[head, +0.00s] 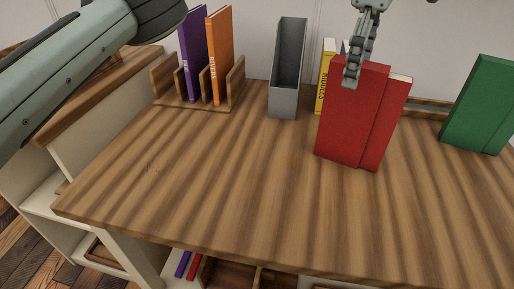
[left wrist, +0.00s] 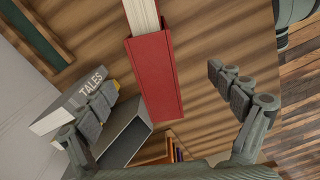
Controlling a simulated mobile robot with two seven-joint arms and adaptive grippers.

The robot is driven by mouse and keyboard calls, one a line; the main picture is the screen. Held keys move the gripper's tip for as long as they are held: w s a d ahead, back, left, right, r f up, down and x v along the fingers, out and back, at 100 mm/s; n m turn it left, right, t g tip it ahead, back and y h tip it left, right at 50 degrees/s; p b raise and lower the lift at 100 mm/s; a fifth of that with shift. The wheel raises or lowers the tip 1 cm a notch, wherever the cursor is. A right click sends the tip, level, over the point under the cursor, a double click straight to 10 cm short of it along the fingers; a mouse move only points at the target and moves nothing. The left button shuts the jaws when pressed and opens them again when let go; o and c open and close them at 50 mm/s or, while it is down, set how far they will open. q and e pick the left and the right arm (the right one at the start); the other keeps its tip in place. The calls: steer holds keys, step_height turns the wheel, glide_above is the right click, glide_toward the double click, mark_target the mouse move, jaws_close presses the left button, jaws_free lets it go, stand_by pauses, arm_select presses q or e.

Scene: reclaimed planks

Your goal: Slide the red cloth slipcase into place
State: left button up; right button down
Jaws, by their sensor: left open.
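The red cloth slipcase (head: 350,115) stands upright on the wooden desk, right of centre in the head view. A red book with pale pages (head: 391,118) sits against its right side, and its pages (left wrist: 141,16) stick out of the slipcase in the left wrist view. The slipcase (left wrist: 156,85) lies between the fingers of my left gripper (left wrist: 162,78) there. The fingers are open, with a gap on both sides. In the head view my left gripper (head: 353,68) hangs over the slipcase's top from above. My right gripper is not in view.
A grey magazine file (head: 287,75) stands left of the slipcase. A yellow book (head: 325,78) is close behind it. A green case (head: 481,105) stands at right. A wooden rack (head: 162,88) holds purple and orange books. The desk's front is clear.

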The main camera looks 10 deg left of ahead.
arm_select(q)
step_height(320, 180, up, 12)
stand_by(0.6)
